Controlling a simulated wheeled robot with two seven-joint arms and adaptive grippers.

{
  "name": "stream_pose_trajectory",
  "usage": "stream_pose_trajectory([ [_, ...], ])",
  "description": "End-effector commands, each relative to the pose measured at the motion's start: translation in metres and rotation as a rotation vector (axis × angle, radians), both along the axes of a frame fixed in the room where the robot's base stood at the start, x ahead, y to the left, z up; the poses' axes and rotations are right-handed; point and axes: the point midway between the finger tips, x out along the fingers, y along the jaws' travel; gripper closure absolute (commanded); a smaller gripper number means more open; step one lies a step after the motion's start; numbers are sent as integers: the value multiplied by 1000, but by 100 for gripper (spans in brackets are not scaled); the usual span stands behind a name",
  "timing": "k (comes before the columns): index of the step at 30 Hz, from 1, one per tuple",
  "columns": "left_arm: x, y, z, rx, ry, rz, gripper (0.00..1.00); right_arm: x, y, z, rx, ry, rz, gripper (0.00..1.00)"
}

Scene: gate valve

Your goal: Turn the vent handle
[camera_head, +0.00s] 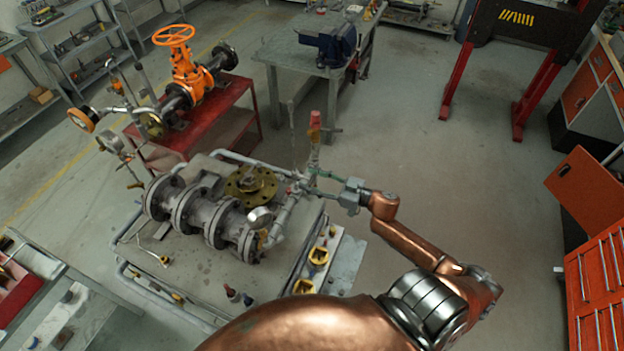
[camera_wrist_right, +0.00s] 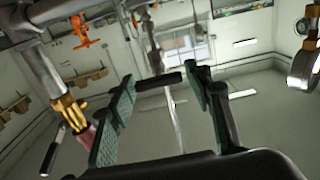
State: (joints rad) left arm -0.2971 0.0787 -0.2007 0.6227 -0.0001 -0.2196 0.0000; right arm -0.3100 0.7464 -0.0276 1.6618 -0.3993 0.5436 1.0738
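The gate valve assembly (camera_head: 215,210) stands on a low frame, with grey flanged pipes and a brass-coloured flange (camera_head: 251,185). My right gripper (camera_head: 325,178) is at its right end, among thin pipes and a red-topped upright fitting (camera_head: 315,125). In the right wrist view my right gripper (camera_wrist_right: 165,85) is open, its green-padded fingers apart. A dark bar (camera_wrist_right: 158,81), which looks like the vent handle, lies across the gap near the fingertips. I cannot tell whether it touches them. My left gripper is not in view.
A brass valve (camera_wrist_right: 70,112) with a dark lever (camera_wrist_right: 50,158) is left of the fingers in the wrist view. An orange valve (camera_head: 183,70) stands on a red table (camera_head: 240,105). A workbench (camera_head: 290,50) stands behind.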

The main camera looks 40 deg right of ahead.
Motion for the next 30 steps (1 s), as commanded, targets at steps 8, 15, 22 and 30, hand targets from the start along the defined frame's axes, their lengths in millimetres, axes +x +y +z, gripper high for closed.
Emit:
stream_pose_trajectory([
  [8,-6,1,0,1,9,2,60,0,0,0,0,0,0,75],
  [15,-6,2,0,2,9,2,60,0,0,0,0,0,0,88],
  [22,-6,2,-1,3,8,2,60,0,0,0,-27,-14,0,88],
  [30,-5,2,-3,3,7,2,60,-1,0,0,-157,-82,-1,88],
])
